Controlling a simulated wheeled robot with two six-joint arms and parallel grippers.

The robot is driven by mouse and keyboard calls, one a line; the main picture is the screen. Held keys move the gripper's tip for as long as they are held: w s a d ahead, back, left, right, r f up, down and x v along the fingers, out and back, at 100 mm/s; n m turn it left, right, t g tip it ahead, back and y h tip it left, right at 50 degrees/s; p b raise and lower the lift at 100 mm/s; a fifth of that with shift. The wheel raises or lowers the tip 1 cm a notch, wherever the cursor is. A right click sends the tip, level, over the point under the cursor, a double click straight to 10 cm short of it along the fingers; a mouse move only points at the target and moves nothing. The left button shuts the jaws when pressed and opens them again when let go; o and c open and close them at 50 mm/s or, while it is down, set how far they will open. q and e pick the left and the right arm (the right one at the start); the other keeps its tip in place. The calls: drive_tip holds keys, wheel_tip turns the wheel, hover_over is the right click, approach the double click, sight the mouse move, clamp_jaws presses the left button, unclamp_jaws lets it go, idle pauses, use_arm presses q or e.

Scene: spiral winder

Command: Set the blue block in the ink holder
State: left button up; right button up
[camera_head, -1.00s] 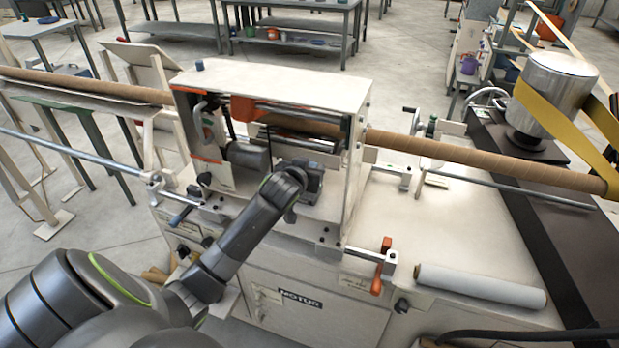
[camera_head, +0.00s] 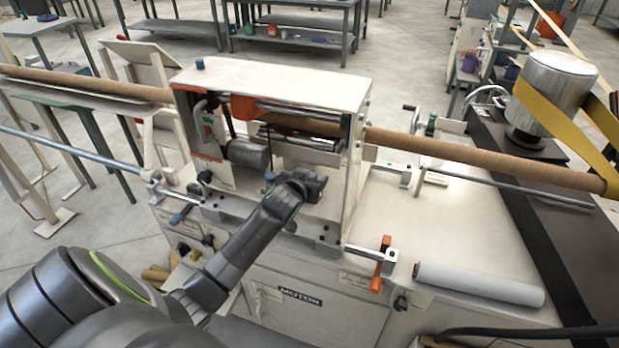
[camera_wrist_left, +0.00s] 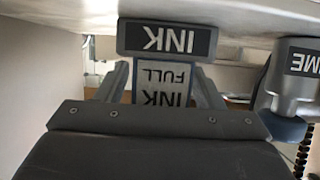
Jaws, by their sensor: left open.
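My left gripper (camera_head: 316,186) is at the front opening of the winding machine, with the arm below it. In the left wrist view its open fingers (camera_wrist_left: 162,85) stand either side of a block labelled "INK FULL" (camera_wrist_left: 165,82), seen upside down. A grey holder with an "INK" label (camera_wrist_left: 168,38) is directly above that block in the picture. I cannot tell whether the block is seated in it, and its blue colour hardly shows there. In the head view a small blue-grey piece (camera_head: 270,177) shows beside the wrist; I cannot tell what it is. My right gripper is out of view.
The white machine housing (camera_head: 290,80) surrounds the opening. A long brown tube (camera_head: 450,150) runs through it. An orange-handled clamp (camera_head: 380,265) and a white roll (camera_head: 480,285) are at the right. A second labelled fitting (camera_wrist_left: 292,75) is close by in the wrist view.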

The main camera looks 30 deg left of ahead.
use_arm(q)
drive_tip(key=shift+r, duration=0.25)
drive_tip(key=shift+s, duration=0.25)
drive_tip(key=b+v, duration=0.1)
drive_tip(key=v, duration=1)
drive_tip(key=shift+s, duration=0.25)
drive_tip(key=shift+d, duration=0.1)
